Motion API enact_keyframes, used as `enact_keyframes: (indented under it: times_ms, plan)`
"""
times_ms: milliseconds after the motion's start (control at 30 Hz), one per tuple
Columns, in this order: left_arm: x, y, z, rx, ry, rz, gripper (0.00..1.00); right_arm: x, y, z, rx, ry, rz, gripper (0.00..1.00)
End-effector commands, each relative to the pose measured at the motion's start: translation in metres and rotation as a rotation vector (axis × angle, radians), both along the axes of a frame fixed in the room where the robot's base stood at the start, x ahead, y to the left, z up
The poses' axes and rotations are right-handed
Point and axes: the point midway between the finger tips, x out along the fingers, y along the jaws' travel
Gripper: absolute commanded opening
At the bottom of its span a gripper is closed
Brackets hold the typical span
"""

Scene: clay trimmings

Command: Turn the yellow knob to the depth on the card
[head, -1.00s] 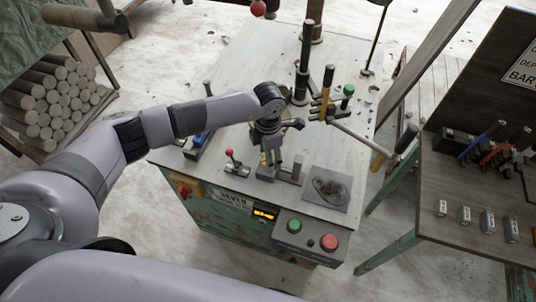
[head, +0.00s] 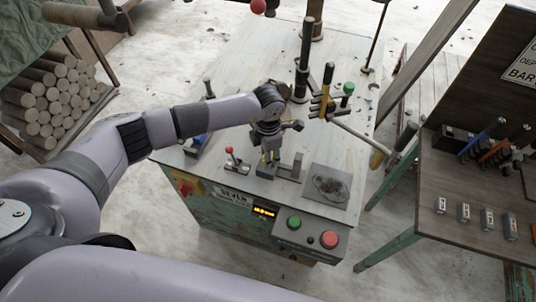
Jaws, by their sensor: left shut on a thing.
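My left gripper (head: 269,159) points down at the front of the machine's pale top (head: 225,140). It is shut on the small yellow knob (head: 267,158), which the fingers mostly hide. The knob sits at a grey block beside an upright grey plate. An amber display (head: 263,212) glows on the machine's front, its digits too small to read. A white card (head: 525,62) with black print stands on the dark board at the upper right. The frame's edge cuts it, so its depth figure does not show. My right gripper is out of view.
Green (head: 294,222) and red (head: 329,239) buttons are in front. Posts and a yellow-and-black lever stand behind. A side table (head: 468,205) is at the right.

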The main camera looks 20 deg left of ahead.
Motion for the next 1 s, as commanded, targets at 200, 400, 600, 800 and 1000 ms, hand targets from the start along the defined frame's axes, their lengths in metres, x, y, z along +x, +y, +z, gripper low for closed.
enact_keyframes:
  times_ms: [200,400,600,800,1000]
  plan:
    - [0.000,0.000,0.000,0.000,0.000,0.000,0.04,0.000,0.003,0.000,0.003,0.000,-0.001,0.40]
    - [0.000,0.000,0.000,0.000,0.000,0.017,0.04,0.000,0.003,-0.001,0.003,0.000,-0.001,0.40]
    - [0.000,0.000,-0.001,0.000,-0.001,0.097,0.04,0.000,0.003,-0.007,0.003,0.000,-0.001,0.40]
    - [0.001,0.000,-0.002,0.000,-0.001,0.247,0.04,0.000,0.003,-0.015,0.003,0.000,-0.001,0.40]
    - [0.001,0.000,-0.002,-0.001,-0.002,0.428,0.04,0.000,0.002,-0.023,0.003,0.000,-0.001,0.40]
